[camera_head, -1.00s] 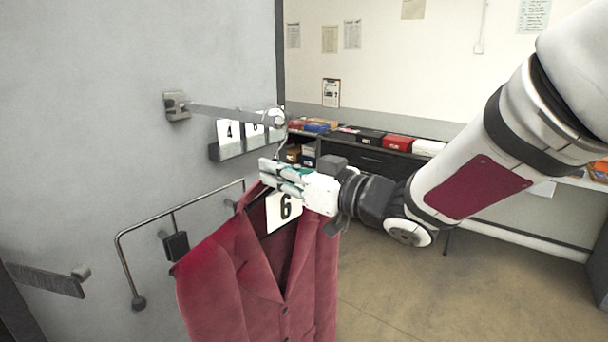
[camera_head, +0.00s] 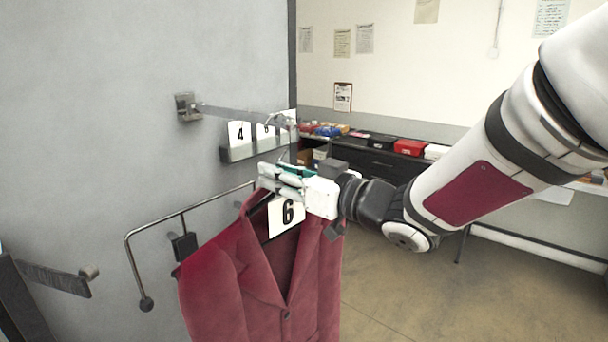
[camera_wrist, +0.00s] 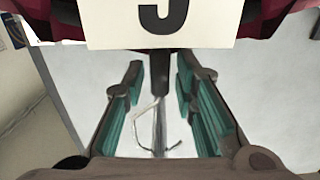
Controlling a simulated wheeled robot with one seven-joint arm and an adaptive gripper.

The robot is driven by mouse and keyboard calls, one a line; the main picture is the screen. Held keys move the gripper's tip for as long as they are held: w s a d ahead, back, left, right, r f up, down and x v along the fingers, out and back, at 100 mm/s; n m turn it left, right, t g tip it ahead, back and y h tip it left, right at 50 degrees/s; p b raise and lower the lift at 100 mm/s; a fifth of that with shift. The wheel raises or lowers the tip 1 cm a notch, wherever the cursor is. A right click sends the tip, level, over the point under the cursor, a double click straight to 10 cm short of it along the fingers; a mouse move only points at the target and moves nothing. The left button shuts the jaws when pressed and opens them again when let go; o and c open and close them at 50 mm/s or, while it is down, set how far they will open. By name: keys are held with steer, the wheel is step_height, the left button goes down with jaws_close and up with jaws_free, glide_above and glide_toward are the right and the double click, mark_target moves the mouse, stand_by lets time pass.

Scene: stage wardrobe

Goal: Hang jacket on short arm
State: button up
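The dark red jacket (camera_head: 255,262) hangs upright from a hanger, with a white card marked 6 (camera_head: 286,215) at its collar. The thin hook (camera_wrist: 146,118) rises beyond the fingers. An upper flat arm (camera_head: 235,113) juts from the grey wall, its end close to the hook; I cannot tell if they touch. Another flat arm (camera_head: 52,279) is at the lower left, apart from the jacket.
A bent metal rod (camera_head: 128,262) with a ball end stands out from the wall beside the jacket's left shoulder. Number cards (camera_head: 239,134) sit in a holder behind the upper arm. A dark counter with boxes (camera_head: 408,147) lies behind. The floor at right is clear.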

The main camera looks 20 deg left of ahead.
steer(key=shift+f, duration=0.15)
steer(key=shift+d, duration=0.1)
steer(key=v, duration=1.2)
steer(key=w+d+r+m+t+h, duration=0.1)
steer(key=w+d+m+t+h, duration=0.25)
steer(key=d, duration=0.25)
steer(key=w+d+r+m+t+h, duration=0.1)
steer(key=w+d+m+t+h, duration=0.15)
steer(key=d+h, duration=0.35)
steer(key=s+d+f+m+h, duration=0.1)
steer(key=d+m+h, duration=0.15)
steer(key=d, duration=0.25)
steer(key=s+d+f+m+h, duration=0.1)
steer(key=s+d+h, duration=0.15)
steer(key=d, duration=0.35)
steer(key=s+d+f+m+g+h, duration=0.1)
steer(key=s+d+f+m+g, duration=0.1)
steer(key=s, duration=0.7)
steer(key=s+d+f+m+g+h, duration=0.1)
steer(key=s+f+g, duration=0.3)
steer(key=s, duration=0.6)
steer(key=shift+s+d+f+m+g+b, duration=0.15)
steer(key=shift+d+f+m+g+b, duration=0.2)
steer(key=shift+d+m+g, duration=0.3)
